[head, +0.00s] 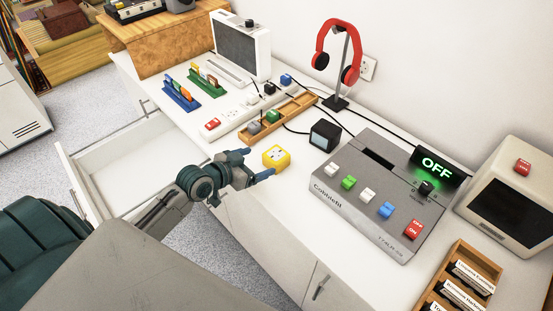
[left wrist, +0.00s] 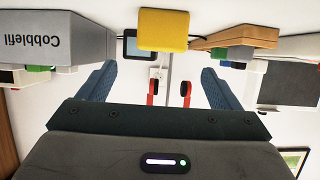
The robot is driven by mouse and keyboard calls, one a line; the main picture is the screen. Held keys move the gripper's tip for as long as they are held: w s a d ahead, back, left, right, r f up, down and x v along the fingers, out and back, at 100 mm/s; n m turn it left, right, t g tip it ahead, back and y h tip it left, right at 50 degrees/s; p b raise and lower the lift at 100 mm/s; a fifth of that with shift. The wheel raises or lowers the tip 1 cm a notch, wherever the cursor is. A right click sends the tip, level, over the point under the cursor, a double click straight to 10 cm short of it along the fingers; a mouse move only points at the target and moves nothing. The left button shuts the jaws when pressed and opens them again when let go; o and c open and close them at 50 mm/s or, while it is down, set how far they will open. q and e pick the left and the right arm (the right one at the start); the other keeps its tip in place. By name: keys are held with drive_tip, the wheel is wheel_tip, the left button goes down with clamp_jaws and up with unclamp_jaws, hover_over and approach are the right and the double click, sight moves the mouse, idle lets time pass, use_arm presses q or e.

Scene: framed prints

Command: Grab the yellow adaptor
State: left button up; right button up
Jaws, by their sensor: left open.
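The yellow adaptor (head: 276,158) is a small yellow block on the white counter, with a socket face showing. My left gripper (head: 260,163) is open just to its left, its blue fingers pointing toward it. In the left wrist view, which is upside down, the adaptor (left wrist: 163,30) shows at the top middle, beyond and between the two open fingers (left wrist: 158,70). Nothing is between the fingers. I cannot tell whether a fingertip touches the adaptor. My right gripper is not in view.
A wooden divided tray (head: 290,112) with coloured adaptors lies behind. A small black cube (head: 325,135) and a grey switch console (head: 375,195) stand to the right. A red headset (head: 338,50) hangs on a stand. An open drawer (head: 125,165) is at left.

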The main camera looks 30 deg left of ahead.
sight(273, 156)
use_arm(q)
drive_tip(key=p+x, duration=0.1)
drive_tip(key=x, duration=0.8)
drive_tip(key=shift+w+f, duration=0.15)
drive_tip(key=shift+f, duration=0.05)
drive_tip(key=c, duration=1.3)
